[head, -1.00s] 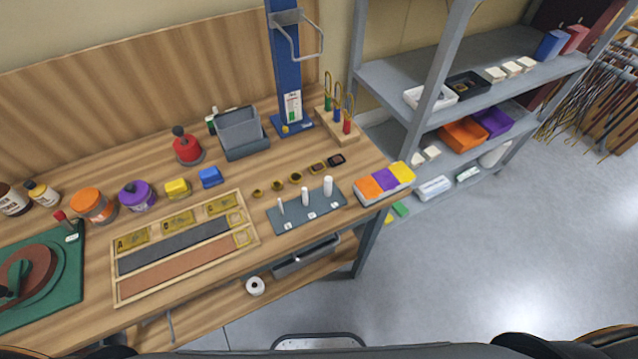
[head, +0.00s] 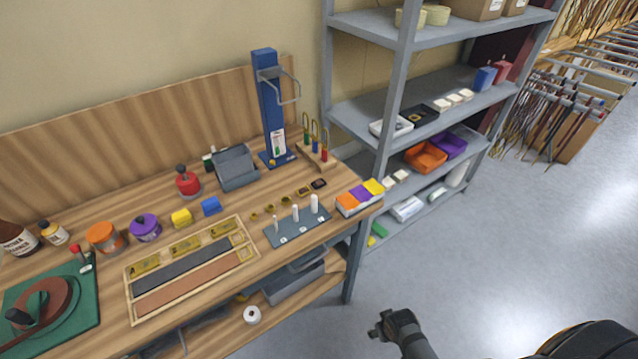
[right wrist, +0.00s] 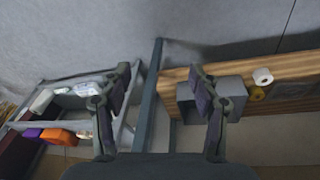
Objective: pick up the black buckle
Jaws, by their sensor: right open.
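A small black rectangular piece (head: 319,184), which looks like the black buckle, lies flat on the workbench (head: 90,205). It is at the right end of a row of small brass-coloured rings and a brown buckle (head: 303,191), behind the grey peg board. My right gripper (head: 379,328) is over the floor to the right of the bench, well away from the buckle. In the right wrist view my right gripper (right wrist: 160,78) is open with nothing between its fingers. The buckle cannot be made out in that view. My left gripper is not in view.
The grey peg board (head: 290,230) with upright white pegs stands in front of the row. A tray of orange, purple and yellow blocks (head: 359,197) sits at the bench's right end. A blue stand (head: 270,110) rises behind. A grey metal shelf (head: 400,70) borders the bench.

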